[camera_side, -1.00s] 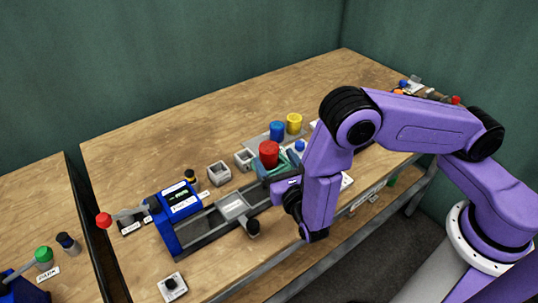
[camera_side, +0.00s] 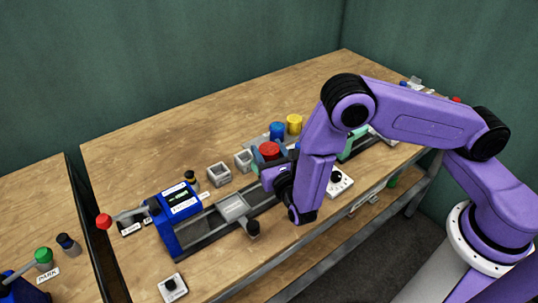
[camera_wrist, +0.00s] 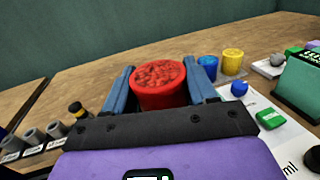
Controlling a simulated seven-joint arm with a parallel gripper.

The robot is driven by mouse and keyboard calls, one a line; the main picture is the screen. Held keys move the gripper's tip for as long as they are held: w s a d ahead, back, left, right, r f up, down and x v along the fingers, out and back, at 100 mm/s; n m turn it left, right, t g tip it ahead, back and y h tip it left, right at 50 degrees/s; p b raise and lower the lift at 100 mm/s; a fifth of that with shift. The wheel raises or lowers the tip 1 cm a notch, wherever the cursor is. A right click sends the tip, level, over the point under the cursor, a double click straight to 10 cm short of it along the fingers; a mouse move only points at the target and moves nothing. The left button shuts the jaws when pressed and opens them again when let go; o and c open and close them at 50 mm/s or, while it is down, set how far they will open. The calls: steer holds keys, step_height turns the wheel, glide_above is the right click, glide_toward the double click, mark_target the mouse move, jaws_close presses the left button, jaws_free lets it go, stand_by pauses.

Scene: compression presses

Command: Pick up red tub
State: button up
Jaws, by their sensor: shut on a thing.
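The red tub (camera_side: 269,149) is a round red cup, and in the wrist view the tub (camera_wrist: 158,86) shows reddish lumpy contents at its open top. It stands upright between the two blue fingers of my gripper (camera_wrist: 160,84), one finger on each side. My gripper (camera_side: 270,158) is shut on the tub. In the side view my wrist and fingers hide the tub's lower part, so I cannot tell whether it touches the tray.
A blue tub (camera_side: 277,130) and a yellow tub (camera_side: 294,123) stand just behind. A blue press (camera_side: 178,215) with a red-knobbed lever and a rail lies to the left. Grey square cups (camera_side: 219,174) sit between. The table's back left is clear.

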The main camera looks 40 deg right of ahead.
mark_target(268, 147)
steer(key=shift+r, duration=0.1)
steer(key=shift+r, duration=0.45)
step_height(268, 147, up, 2)
steer(key=shift+r, duration=0.1)
steer(key=s+d+r, duration=0.5)
steer(key=s+r, duration=0.5)
steer(key=s, duration=0.3)
steer(key=w+d+r, duration=0.3)
steer(key=w+d, duration=0.7)
steer(key=d, duration=0.3)
steer(key=s+a+f, duration=0.3)
steer(key=s+a, duration=0.7)
steer(key=a, duration=0.3)
steer(key=shift+f, duration=0.15)
